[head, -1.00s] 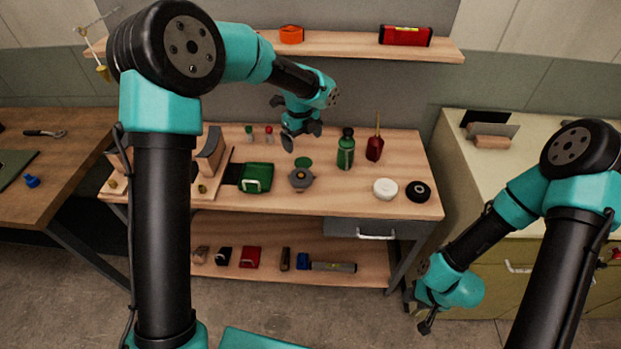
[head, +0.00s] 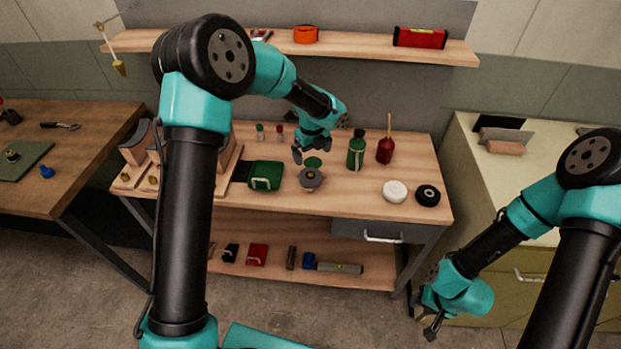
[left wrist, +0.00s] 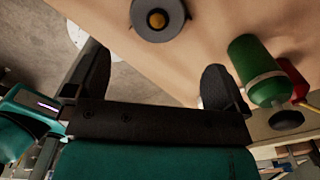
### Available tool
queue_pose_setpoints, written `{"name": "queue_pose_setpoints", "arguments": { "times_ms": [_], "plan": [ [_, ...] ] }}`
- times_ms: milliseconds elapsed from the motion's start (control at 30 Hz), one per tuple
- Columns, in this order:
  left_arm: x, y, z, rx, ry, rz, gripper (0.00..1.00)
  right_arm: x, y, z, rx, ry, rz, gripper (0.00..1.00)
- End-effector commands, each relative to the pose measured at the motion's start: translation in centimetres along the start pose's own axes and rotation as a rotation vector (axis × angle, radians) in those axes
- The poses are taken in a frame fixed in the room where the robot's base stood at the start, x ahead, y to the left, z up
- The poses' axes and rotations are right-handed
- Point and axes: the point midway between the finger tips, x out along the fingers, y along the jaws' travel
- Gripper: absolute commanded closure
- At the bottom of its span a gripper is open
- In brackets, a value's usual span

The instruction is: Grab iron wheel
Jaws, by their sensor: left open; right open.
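A grey round wheel-like piece with an orange-brown centre knob (head: 311,178), the likeliest iron wheel, sits on the wooden workbench (head: 350,200). In the left wrist view the grey wheel (left wrist: 172,30) is at the top edge, partly cut off. My left gripper (head: 311,156) is open and empty, just behind and above it in the head view. In the left wrist view the open jaws (left wrist: 156,82) are apart, with the wheel beyond them and not between them. My right gripper (head: 433,318) is open, low at the right, away from the bench top.
A green pouch (head: 265,176) lies left of the wheel. A green bottle (head: 356,154) and a red bottle (head: 385,150) stand right of the gripper. A white roll (head: 394,192) and a black roll (head: 428,195) lie at the right. Bare wood lies in front of the wheel.

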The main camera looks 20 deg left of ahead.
Motion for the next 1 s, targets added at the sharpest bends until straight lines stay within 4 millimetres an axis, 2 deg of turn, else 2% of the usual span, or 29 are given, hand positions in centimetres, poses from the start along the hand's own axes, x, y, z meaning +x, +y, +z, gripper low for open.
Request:
{"name": "queue_pose_setpoints", "arguments": {
  "times_ms": [100,300,733,1000],
  "plan": [
    [2.1,0.0,0.0,0.001,0.002,0.002,0.0,0.0,0.0,0.0,0.0,0.0,0.0,0.57],
    [4.5,0.0,0.0,0.0,0.001,0.001,0.0,0.0,0.0,0.0,0.0,0.0,0.0,0.57],
    [4.9,0.0,0.0,0.0,0.0,0.0,0.0,0.0,0.0,0.0,0.0,0.0,0.0,0.57],
    [8.1,0.5,0.1,0.001,0.001,0.002,0.0,0.0,0.0,0.0,0.0,0.0,0.0,0.57]
  ]
}}
